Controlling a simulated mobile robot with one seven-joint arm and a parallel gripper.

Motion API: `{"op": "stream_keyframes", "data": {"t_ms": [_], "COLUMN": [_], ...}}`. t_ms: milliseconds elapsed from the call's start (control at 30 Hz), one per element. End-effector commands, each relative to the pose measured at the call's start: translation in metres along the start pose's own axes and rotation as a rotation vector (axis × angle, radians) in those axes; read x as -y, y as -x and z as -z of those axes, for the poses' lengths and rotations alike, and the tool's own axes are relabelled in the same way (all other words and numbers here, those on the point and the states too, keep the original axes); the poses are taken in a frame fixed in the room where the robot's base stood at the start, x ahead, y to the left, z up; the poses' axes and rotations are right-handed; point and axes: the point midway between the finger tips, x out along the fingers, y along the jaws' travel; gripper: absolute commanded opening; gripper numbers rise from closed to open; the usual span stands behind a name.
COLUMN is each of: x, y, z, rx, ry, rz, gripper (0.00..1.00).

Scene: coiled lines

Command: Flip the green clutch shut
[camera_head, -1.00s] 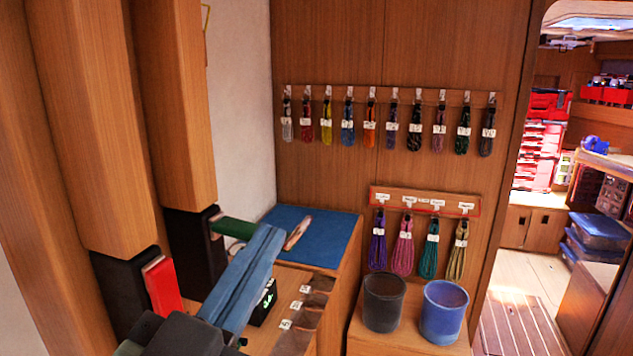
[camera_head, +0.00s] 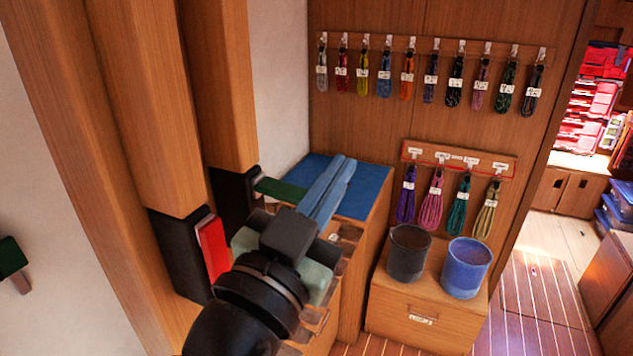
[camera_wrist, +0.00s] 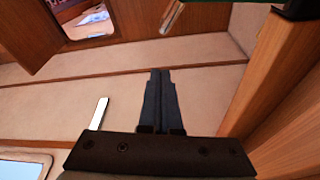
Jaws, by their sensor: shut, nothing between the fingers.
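The green clutch lever (camera_head: 280,190) sticks out roughly level to the right from its black body (camera_head: 236,198), at the foot of a wooden post. My gripper (camera_head: 345,162) is shut and empty, its two blue fingers side by side. In the head view they cross just right of the lever's outer end; I cannot tell whether they touch it. The wrist view shows the shut fingertips (camera_wrist: 160,73) with nothing between them. A dark green edge, perhaps the lever, shows at that view's top right corner (camera_wrist: 297,9).
The red clutch lever (camera_head: 213,249) lies upright along its black body, left of my wrist. A blue-topped cabinet (camera_head: 372,192) stands behind my fingers. Dark (camera_head: 409,252) and blue (camera_head: 467,268) buckets stand at right. Coiled lines hang on the back wall. A dark green block (camera_head: 11,257) is at far left.

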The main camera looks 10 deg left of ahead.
Motion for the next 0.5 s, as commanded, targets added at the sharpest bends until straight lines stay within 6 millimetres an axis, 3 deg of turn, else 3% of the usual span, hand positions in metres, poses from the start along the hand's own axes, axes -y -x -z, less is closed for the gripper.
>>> {"op": "stream_keyframes", "data": {"t_ms": [133,267,500], "x": [0.000,0.000,0.000], "y": [-0.035,-0.026,-0.019], "z": [0.006,-0.020,-0.037], "rx": [0.001,0.007,0.002], "ry": [0.002,0.004,0.001], "rz": [-0.004,0.001,0.001], "gripper": [0.00,0.00,0.00]}}
